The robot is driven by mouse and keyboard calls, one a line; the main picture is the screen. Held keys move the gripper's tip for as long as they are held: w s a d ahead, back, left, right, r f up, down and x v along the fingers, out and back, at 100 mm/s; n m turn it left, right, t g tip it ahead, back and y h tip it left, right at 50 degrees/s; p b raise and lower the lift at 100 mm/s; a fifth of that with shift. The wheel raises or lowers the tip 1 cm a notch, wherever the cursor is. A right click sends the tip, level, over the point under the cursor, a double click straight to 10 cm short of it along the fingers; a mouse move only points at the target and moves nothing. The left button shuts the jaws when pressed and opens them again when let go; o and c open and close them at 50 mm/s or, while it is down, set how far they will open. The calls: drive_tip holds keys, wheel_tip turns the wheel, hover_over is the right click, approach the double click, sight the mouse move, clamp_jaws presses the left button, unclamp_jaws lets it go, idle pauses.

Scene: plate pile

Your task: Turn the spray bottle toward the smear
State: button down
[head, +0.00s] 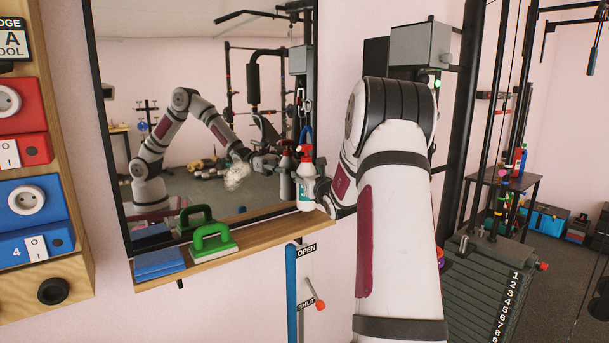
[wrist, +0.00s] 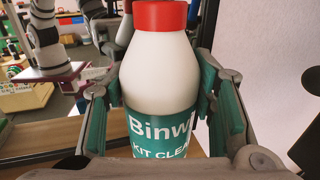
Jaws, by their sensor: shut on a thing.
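The spray bottle (head: 306,185) is white with a red collar and a teal label, and is upright at the right end of the wooden shelf. Its red collar and label fill the middle of the wrist view (wrist: 160,75); its spray head is cut off there. My gripper (wrist: 153,110) is shut on the bottle, one finger on each side of its body. In the head view my arm partly hides the gripper. The whitish smear (head: 237,177) is on the mirror (head: 200,85), left of the bottle.
The shelf (head: 245,243) below the mirror holds a green-handled tool (head: 213,243) and folded blue cloths (head: 159,262) at the left. A blue vertical bar (head: 291,280) with OPEN and SHUT labels is below. A weight stack (head: 490,285) stands at the right.

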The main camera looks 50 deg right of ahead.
drive_tip(key=shift+f+b, duration=0.35)
drive_tip(key=shift+f, duration=0.55)
drive_tip(key=shift+f+b, duration=0.65)
drive_tip(key=shift+f, duration=0.2)
drive_tip(key=c, duration=0.6)
unclamp_jaws()
drive_tip(key=shift+f, duration=0.25)
drive_tip(key=v, duration=1.2)
drive_tip(key=shift+r, duration=0.15)
